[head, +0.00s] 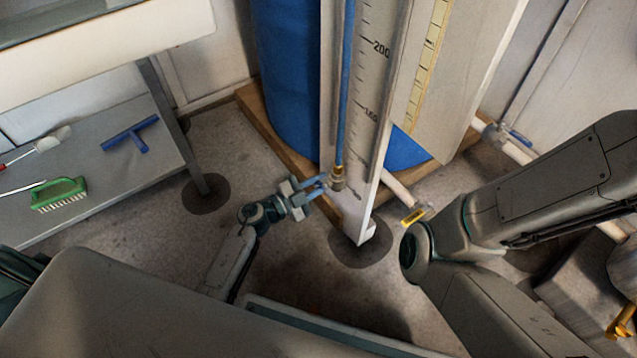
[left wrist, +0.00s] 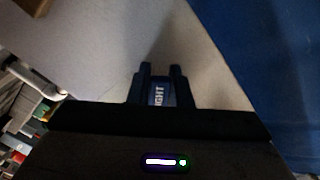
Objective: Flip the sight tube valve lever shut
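The sight tube (head: 347,80) is a blue column standing upright in front of the white scale board. At its foot is a small brass and grey valve (head: 338,178). My left gripper (head: 318,188) is at this valve, reaching in from the left, with its fingers at the valve's left side. In the left wrist view, a blue lever (left wrist: 158,95) with partly readable lettering lies between the two fingers (left wrist: 160,75). Whether the fingers press on it cannot be told.
A blue tank (head: 285,80) stands behind the scale board (head: 375,90). A yellow-handled valve (head: 414,215) is on a white pipe to the right. A blue-handled valve (head: 515,135) is farther right. A shelf (head: 95,160) at left holds a green brush (head: 60,194) and a blue squeegee (head: 130,134).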

